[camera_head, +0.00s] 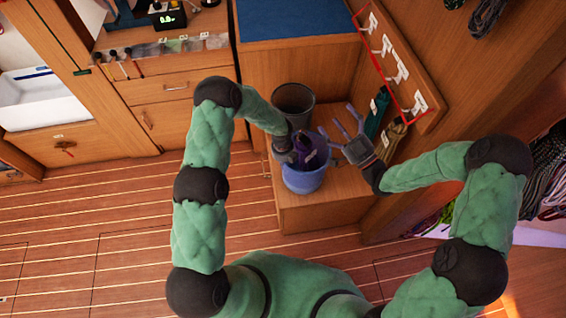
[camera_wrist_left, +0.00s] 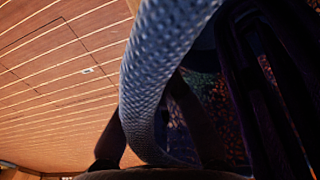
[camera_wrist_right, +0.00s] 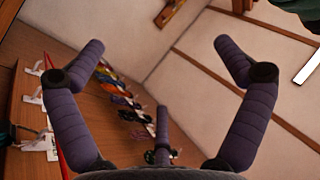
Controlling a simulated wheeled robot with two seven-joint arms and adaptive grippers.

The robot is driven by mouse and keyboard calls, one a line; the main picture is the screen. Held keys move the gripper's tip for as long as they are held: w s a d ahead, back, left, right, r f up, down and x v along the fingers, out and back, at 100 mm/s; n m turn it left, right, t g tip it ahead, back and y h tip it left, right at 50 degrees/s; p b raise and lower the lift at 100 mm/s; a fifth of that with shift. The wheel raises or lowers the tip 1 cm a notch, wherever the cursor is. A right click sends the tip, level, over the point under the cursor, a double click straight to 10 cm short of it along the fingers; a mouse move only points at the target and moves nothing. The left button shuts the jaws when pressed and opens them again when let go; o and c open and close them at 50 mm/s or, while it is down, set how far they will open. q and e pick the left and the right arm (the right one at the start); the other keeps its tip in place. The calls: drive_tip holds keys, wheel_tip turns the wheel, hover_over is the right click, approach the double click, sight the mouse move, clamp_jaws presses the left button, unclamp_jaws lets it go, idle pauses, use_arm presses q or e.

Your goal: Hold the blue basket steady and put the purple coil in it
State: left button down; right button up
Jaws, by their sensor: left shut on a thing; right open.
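The blue basket (camera_head: 304,182) stands on the wooden ledge, in front of a dark bin. My left gripper (camera_head: 291,155) is at its left rim. In the left wrist view the woven rim (camera_wrist_left: 150,75) passes between my fingers, which are shut on it. A dark purple mass, apparently the purple coil (camera_head: 309,148), shows in the mouth of the basket. Dark strands (camera_wrist_left: 270,90) lie inside the rim in the left wrist view, too dim to make out fully. My right gripper (camera_head: 345,126) is open and empty, just right of and above the basket; its spread fingers show in the right wrist view (camera_wrist_right: 162,105).
A dark open bin (camera_head: 293,98) stands just behind the basket. A green item (camera_head: 377,112) and an olive one (camera_head: 393,137) stand to the right. A red-edged wooden rack (camera_head: 390,62) with white hooks is on the right wall. Floor space (camera_head: 110,210) is clear at left.

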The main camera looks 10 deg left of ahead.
drive_tip(key=v, duration=0.7)
drive_tip(key=shift+d, duration=0.1)
use_arm(q)
drive_tip(key=c, duration=1.3)
unclamp_jaws()
drive_tip(key=shift+r, duration=0.1)
wheel_tip(320, 180, up, 12)
drive_tip(key=shift+a, duration=0.1)
